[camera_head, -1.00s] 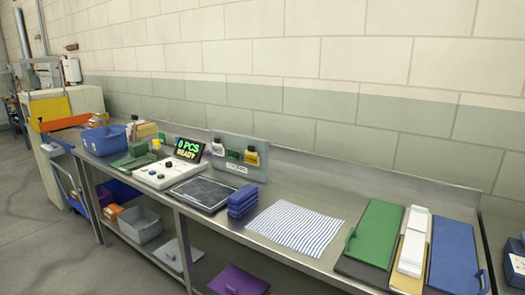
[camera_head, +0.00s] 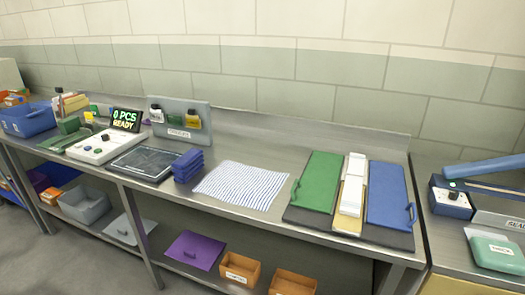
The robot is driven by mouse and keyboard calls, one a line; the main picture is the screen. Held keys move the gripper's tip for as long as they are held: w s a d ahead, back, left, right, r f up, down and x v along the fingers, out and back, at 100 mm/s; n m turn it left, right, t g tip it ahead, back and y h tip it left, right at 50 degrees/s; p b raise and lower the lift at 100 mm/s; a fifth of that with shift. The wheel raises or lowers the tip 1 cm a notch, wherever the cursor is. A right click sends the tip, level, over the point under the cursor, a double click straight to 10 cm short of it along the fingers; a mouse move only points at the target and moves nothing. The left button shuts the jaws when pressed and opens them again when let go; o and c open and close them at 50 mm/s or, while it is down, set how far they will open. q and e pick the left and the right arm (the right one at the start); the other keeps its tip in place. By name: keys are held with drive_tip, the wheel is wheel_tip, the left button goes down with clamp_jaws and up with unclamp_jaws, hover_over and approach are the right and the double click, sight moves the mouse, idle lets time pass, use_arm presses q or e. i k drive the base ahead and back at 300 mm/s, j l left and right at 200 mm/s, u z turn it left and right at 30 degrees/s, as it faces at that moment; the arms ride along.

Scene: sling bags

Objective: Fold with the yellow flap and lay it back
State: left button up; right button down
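A folding board (camera_head: 386,236) with a dark base lies on the metal table at right of centre. Its green flap (camera_head: 317,183) lies flat on the left and its blue flap (camera_head: 388,190) lies flat on the right, each with a handle on its outer edge. The yellow flap (camera_head: 346,223) shows at the near end between them. A narrow white folded piece (camera_head: 354,184) lies along the middle strip, covering part of the yellow. Neither of my grippers is in view.
A striped cloth (camera_head: 242,186) lies flat left of the board, beside a blue folded stack (camera_head: 187,166). A dark pad (camera_head: 143,163) and a console with a display (camera_head: 126,120) reading "0 PCS READY" stand farther left. A sealing machine (camera_head: 452,204) stands at right.

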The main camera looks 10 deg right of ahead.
sight(343, 224)
drive_tip(key=z, duration=1.25)
